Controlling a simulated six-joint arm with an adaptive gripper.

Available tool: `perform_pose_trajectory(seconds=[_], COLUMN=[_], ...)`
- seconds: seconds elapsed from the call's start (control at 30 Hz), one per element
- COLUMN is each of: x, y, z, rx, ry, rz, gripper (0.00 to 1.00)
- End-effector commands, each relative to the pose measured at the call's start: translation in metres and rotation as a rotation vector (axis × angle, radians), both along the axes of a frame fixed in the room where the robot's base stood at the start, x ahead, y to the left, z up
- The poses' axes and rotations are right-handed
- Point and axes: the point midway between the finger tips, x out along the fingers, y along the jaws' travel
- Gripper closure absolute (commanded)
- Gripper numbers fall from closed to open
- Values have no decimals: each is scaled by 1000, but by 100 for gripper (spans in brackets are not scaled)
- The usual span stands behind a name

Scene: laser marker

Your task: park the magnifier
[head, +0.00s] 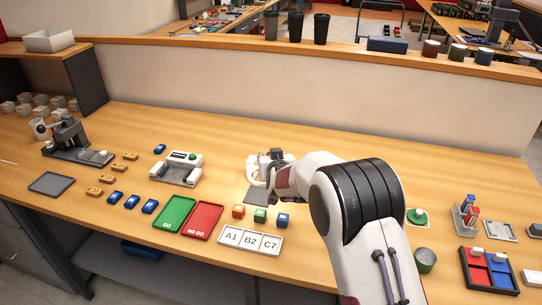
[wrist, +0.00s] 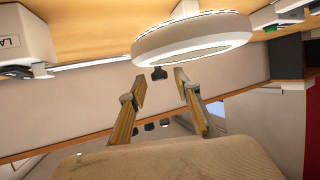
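The magnifier (wrist: 190,38) shows in the wrist view as a thick white ring with a pale lens, close in front of my gripper (wrist: 160,77). A small black knob hangs below its rim, in line with the gap between my fingertips. The two fingers are apart with a visible gap. I cannot tell whether the knob is between the tips or just beyond them. In the head view, my gripper is mostly hidden by my arm, near a white curved part (head: 253,170) above a dark pad (head: 256,196); the magnifier is not clear there.
A white lettered box (wrist: 25,38) stands left in the wrist view. On the bench are a white label plate (head: 250,240), small coloured blocks (head: 260,215), a green tray (head: 174,212), a red tray (head: 203,219) and a white device (head: 178,168). A low wall runs behind.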

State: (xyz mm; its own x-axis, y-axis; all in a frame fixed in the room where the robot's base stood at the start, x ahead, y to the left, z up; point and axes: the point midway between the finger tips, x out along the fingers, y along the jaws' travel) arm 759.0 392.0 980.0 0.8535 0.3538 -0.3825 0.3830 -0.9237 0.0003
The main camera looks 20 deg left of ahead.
Motion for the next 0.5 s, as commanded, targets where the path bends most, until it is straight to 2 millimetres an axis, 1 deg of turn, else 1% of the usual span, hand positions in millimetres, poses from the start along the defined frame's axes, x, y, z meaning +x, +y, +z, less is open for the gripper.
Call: perform_pose_trajectory(seconds=[0.2, 0.47, 0.5], x=[4, 4, 4], y=[2, 2, 2], z=[-2, -2, -2], rx=[0, 0, 0], ry=[0, 0, 0], rz=[0, 0, 0], gripper=[68, 68, 78])
